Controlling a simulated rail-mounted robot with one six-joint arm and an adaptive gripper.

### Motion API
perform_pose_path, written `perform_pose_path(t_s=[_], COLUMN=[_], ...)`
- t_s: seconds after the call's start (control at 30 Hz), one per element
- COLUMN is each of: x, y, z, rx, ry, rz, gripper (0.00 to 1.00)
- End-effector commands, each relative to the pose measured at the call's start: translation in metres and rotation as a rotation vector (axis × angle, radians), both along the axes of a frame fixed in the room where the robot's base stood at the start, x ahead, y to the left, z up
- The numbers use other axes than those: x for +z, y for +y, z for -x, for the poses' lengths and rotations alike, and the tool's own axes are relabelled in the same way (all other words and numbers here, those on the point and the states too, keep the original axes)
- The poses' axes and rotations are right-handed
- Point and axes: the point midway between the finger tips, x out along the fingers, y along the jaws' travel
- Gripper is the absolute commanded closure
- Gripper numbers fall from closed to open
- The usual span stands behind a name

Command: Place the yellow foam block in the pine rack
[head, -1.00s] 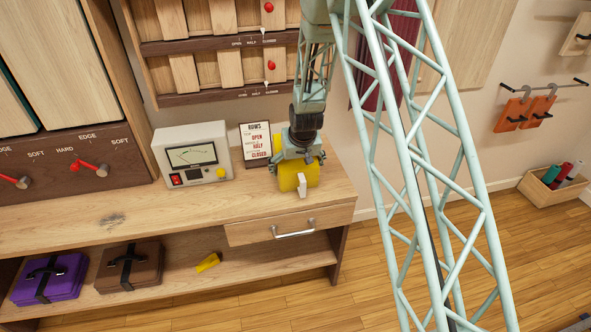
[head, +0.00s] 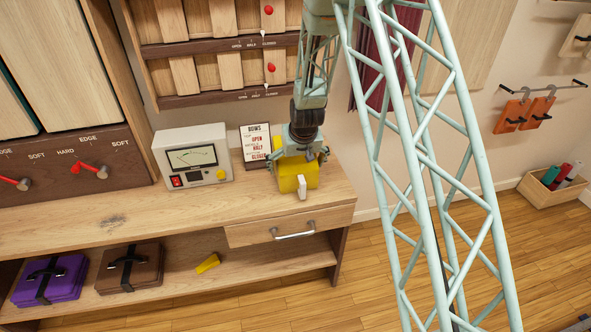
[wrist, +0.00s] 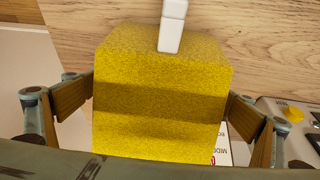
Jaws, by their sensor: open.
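The yellow foam block (head: 290,181) sits on the wooden bench top, near its right end. My gripper (head: 299,158) is open above it, with its fingers spread to either side. In the wrist view the block (wrist: 160,75) fills the middle between my open fingers (wrist: 155,115); gaps show beside the fingers, and its near end is hidden by my gripper. A slatted wooden rack (head: 205,72) hangs on the wall behind the bench, with red knobs and row labels; I cannot tell whether it is the pine rack.
A small white piece (head: 302,187) stands against the block's front. A meter box (head: 193,157) and a lettered card (head: 255,143) stand to the left. A yellow wedge (head: 208,263) and two cases lie on the lower shelf. A wooden box (head: 553,190) of rolls is at right.

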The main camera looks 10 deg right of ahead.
Motion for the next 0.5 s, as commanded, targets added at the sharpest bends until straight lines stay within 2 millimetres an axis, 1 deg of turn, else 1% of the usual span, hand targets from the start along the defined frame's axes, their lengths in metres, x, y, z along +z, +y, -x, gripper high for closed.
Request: perform_pose_path(t_s=[0.1,0.5], x=[0.016,0.062], y=[0.0,0.0], z=[0.006,0.025], rx=[0.0,0.0], ry=[0.0,0.0], rz=[0.0,0.0], gripper=[0.02,0.02])
